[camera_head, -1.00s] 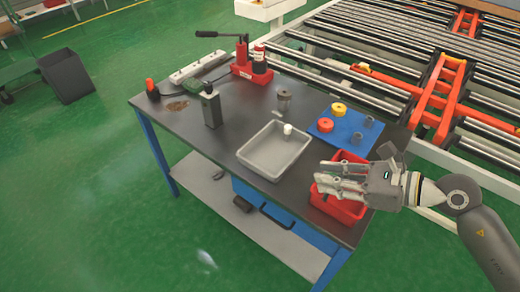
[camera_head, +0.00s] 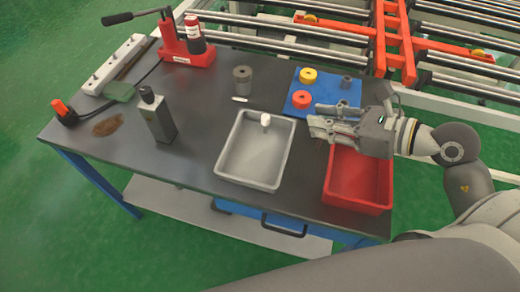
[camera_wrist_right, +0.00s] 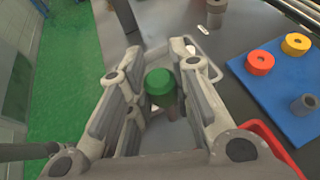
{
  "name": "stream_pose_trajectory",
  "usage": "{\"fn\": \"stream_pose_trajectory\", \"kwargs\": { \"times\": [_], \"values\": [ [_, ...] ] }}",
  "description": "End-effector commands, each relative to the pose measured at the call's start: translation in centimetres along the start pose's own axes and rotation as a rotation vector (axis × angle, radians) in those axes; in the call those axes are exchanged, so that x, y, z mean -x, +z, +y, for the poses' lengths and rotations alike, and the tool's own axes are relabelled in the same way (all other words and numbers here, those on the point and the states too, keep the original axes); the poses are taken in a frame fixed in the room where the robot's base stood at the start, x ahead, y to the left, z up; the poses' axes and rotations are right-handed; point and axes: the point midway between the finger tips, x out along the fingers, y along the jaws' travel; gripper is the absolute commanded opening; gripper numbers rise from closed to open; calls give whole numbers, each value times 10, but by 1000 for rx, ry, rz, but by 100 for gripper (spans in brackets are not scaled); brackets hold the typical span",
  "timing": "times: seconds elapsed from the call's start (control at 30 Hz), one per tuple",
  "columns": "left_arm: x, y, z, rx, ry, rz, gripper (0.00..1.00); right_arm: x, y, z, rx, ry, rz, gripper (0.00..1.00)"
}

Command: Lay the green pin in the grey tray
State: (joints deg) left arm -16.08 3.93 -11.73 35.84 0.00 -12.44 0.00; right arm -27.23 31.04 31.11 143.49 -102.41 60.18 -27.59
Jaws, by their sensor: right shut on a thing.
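The green pin (camera_wrist_right: 160,85) shows its round green head between the fingers of my right gripper (camera_wrist_right: 157,62) in the right wrist view. My right gripper is shut on it. In the head view my right gripper (camera_head: 322,123) hangs between the grey tray and the blue board, its body over the back of the red bin; the pin cannot be made out there. The grey tray (camera_head: 248,162) stands on the dark table, left of the fingertips. A small white piece (camera_head: 265,121) shows at its back. My left gripper is not in view.
A red bin (camera_head: 357,180) stands right of the tray. Behind is a blue board (camera_head: 340,93) with red and yellow rings. A grey bottle (camera_head: 157,116) and a red hand pump (camera_head: 185,50) stand to the left. The table between bottle and tray is clear.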

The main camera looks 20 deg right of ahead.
Motion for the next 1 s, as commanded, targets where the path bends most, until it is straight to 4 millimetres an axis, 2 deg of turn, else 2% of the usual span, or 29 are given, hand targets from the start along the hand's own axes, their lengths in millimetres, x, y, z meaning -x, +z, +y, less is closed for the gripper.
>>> {"fn": "stream_pose_trajectory", "kwargs": {
  "times": [0.03,0.1,0.27,0.37,0.57,0.63,0.8,1.0],
  "values": [
    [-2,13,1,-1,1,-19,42,-3,-2,-1,-2,-6,-1,0],
    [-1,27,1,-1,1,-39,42,-10,-1,-3,-3,-8,-1,0],
    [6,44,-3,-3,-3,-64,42,-35,2,-8,-5,-8,-3,0],
    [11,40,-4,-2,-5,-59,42,-53,2,-10,-6,-6,-3,0],
    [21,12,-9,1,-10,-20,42,-98,1,-18,-5,-6,-4,0],
    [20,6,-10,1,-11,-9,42,-114,-12,-19,-10,-5,0,0],
    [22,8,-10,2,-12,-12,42,-143,-28,-23,-5,-6,-1,0],
    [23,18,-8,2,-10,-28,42,-156,-36,-26,-3,-7,1,0]
  ]
}}
